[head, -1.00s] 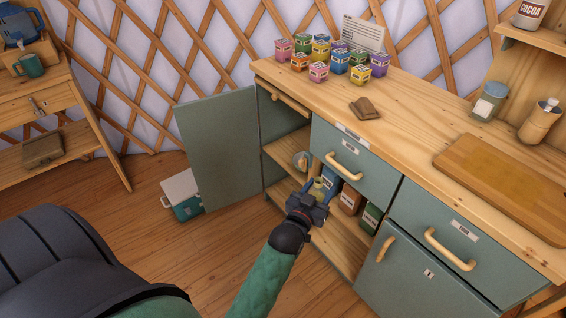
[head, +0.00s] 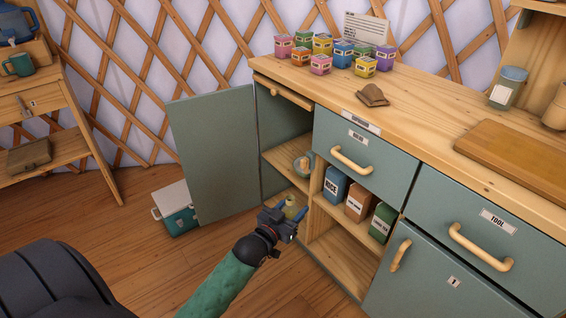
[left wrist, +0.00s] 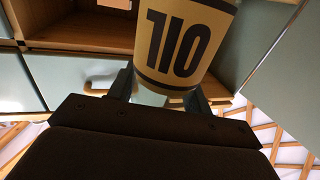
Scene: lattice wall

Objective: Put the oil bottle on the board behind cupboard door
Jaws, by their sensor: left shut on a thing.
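My left gripper (head: 288,222) is shut on the oil bottle and holds it just in front of the open cupboard. The bottle (head: 292,206) shows only in small part behind the gripper in the head view. In the left wrist view its yellow label (left wrist: 185,42) with dark letters reads OIL upside down between the fingers (left wrist: 160,92). The grey-green cupboard door (head: 212,155) stands wide open to the left. Behind it is a wooden board (head: 285,166) with a small round pot (head: 304,164) at its right end. My right gripper is not in view.
Blue, brown and green boxes (head: 358,202) stand on a board right of an upright divider (head: 316,185). A closed drawer (head: 365,150) is above them. A teal-and-white box (head: 176,208) sits on the floor beside the door. The left part of the board looks clear.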

